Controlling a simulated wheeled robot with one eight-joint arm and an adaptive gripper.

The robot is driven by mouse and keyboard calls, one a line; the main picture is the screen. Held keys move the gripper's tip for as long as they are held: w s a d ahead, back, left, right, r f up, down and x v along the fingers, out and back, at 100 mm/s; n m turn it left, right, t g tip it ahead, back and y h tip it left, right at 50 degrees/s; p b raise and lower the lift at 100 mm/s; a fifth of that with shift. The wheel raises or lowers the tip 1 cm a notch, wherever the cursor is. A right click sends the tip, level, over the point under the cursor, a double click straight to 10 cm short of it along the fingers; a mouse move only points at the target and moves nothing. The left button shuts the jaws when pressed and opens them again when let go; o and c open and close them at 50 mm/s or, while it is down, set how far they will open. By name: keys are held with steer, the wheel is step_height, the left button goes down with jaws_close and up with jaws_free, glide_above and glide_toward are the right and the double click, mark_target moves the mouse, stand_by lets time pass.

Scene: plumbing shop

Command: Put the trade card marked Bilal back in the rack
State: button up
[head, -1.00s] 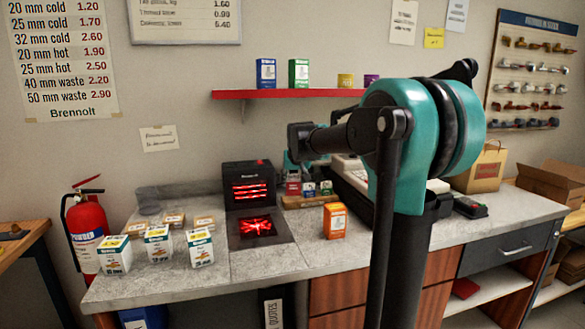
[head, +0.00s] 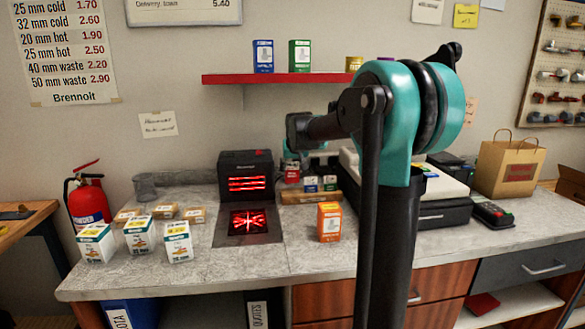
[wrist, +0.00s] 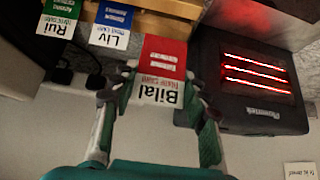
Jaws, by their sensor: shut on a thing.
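The red trade card marked Bilal (wrist: 163,70) is held between the two fingers of my gripper (wrist: 163,88); its lettering is upside down in the wrist view. In the head view the red card (head: 292,174) is beside the other cards, at the left end of the wooden rack (head: 310,198). The rack (wrist: 168,8) also shows at the top of the wrist view. It bears the blue Liv card (wrist: 112,20) and the green Rui card (wrist: 57,18). Whether the Bilal card touches the rack cannot be told. My arm hides part of the counter.
A black scanner with red lights (head: 246,180) stands just left of the rack; it is close to the card in the wrist view (wrist: 250,85). An orange box (head: 329,222) stands in front of the rack. A till (head: 445,200) is to the right. White boxes (head: 138,236) stand at left.

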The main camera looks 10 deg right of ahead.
mark_target(292, 179)
steer(key=shift+x, duration=1.3)
steer(key=shift+w+f, duration=0.1)
steer(key=shift+f, duration=2.25)
steer(key=o, duration=0.8)
steer(key=shift+c, duration=0.2)
steer(key=v, duration=1.2)
